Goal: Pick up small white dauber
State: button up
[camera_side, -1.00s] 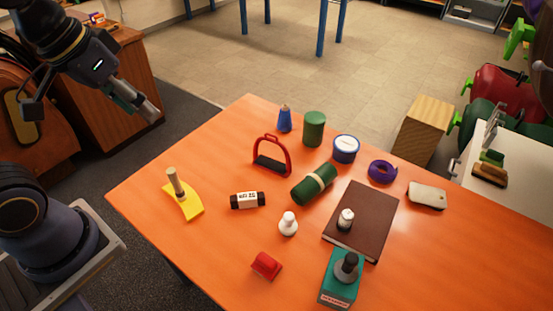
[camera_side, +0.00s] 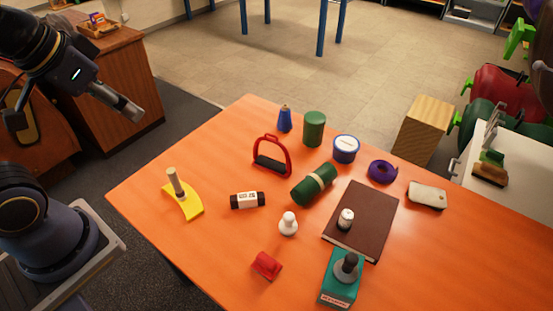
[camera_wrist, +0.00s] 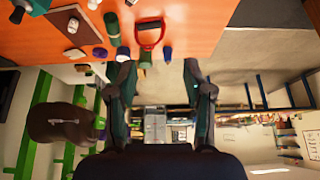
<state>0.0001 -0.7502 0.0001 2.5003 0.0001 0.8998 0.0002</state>
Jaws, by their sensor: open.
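The small white dauber (camera_side: 288,224) stands upright on the orange table, between the green roll and the red block. In the wrist view a small white thing at the top edge (camera_wrist: 93,4) looks like it, partly cut off. My gripper (camera_side: 133,112) is at the upper left in the side view, raised beyond the table's edge and far from the dauber. In the wrist view my gripper (camera_wrist: 158,72) has its fingers spread with nothing between them.
Near the dauber are a dark roll with a white label (camera_side: 247,201), the green roll (camera_side: 314,184), the red block (camera_side: 267,265) and the brown book (camera_side: 365,215). A red stirrup (camera_side: 272,158) stands farther back. The table's front left is mostly clear.

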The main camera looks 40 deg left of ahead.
jog(key=shift+o, duration=0.3)
jog(key=o, duration=0.5)
